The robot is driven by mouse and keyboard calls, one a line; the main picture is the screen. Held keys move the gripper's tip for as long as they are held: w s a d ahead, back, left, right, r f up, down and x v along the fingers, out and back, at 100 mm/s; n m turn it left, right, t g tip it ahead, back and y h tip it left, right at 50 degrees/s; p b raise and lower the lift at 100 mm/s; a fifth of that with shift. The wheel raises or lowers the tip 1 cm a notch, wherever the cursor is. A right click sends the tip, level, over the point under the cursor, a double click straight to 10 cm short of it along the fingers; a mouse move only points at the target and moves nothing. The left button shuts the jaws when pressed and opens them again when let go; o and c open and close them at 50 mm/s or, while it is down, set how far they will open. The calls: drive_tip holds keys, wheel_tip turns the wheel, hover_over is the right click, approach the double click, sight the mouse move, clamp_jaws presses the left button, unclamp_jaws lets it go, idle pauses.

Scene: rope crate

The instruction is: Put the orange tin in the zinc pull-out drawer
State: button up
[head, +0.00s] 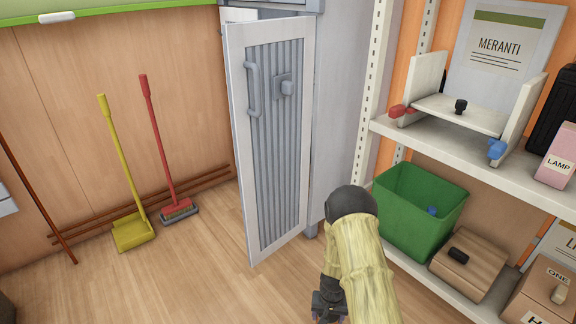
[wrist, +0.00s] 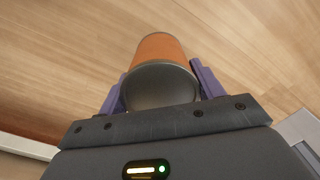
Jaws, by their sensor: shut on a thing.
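The orange tin (wrist: 158,48) is between the two purple fingers of my gripper (wrist: 160,78) in the wrist view. Its dark grey end faces the camera, and the gripper is shut on it. In the head view my arm hangs down at the lower middle, and I cannot make out the tin there. I cannot clearly identify the zinc pull-out drawer. A pale grey front with handles (head: 6,200) is cut off at the left edge of the head view.
A grey cabinet's ribbed door (head: 275,150) stands ajar. A shelf unit (head: 450,150) on the right holds a green bin (head: 415,215) and boxes.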

drive_tip(key=shift+r, duration=0.1)
drive_tip(key=s+r+n+p, duration=0.1)
drive_tip(key=s+r+p, duration=0.1)
drive_tip(key=r+p, duration=2.1)
drive_tip(key=s+r+n+p, duration=0.1)
drive_tip(key=r+p, duration=2.3)
drive_tip(key=p, duration=0.7)
drive_tip(key=shift+s+r, duration=0.15)
drive_tip(key=shift+s, duration=0.25)
